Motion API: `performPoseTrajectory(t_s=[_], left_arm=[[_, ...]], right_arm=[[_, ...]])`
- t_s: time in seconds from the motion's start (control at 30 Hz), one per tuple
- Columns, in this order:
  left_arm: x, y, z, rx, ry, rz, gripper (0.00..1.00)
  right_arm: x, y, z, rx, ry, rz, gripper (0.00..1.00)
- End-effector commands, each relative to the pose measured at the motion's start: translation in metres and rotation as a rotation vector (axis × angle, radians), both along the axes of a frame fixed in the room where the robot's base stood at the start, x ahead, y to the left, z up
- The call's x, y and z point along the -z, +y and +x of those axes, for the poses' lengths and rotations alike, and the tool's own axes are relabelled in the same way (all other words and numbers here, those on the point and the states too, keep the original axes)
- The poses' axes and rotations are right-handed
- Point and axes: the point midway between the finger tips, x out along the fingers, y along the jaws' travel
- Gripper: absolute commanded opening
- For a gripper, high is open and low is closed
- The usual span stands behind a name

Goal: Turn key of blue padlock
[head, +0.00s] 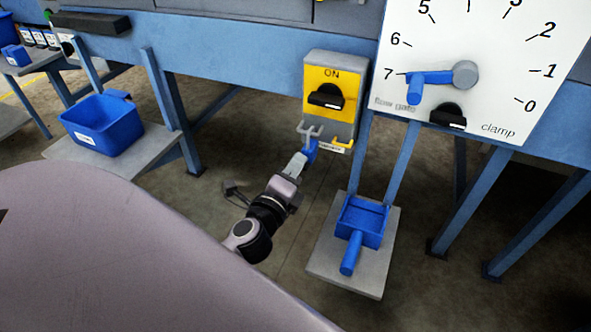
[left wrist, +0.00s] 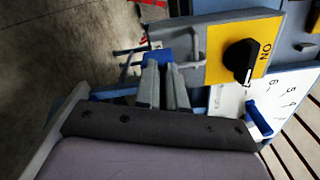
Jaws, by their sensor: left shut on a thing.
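The switch box (head: 331,67) has a yellow face marked ON and a black knob (head: 326,96). Below it are a grey hook-like bracket (head: 309,131) and a small yellow piece (head: 343,141). The blue padlock (head: 311,150) is just under the grey bracket, at the tips of my left gripper (head: 303,158). In the left wrist view the gripper (left wrist: 163,77) is shut on the blue padlock (left wrist: 152,57), whose body is partly hidden by the fingers. I cannot make out the key, nor whether the shackle passes through the bracket. My right gripper is not in view.
A white dial board (head: 440,40) with a blue pointer stands right of the switch box. A blue bin (head: 102,124) sits at left. Blue frame legs stand behind; open floor lies between.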

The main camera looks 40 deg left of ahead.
Motion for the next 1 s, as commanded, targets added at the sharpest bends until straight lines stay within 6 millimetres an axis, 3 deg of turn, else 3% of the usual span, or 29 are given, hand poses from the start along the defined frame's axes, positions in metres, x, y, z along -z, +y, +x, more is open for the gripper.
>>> performPoseTrajectory(t_s=[0.43, 1.0], left_arm=[[0.0032, 0.0011, -0.0002, -0.001, -0.071, -0.290, 0.00], [0.0035, 0.0008, 0.0000, 0.001, -0.089, -0.365, 0.00]], right_arm=[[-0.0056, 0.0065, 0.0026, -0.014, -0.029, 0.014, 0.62], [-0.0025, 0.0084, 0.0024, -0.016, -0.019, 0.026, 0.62]])
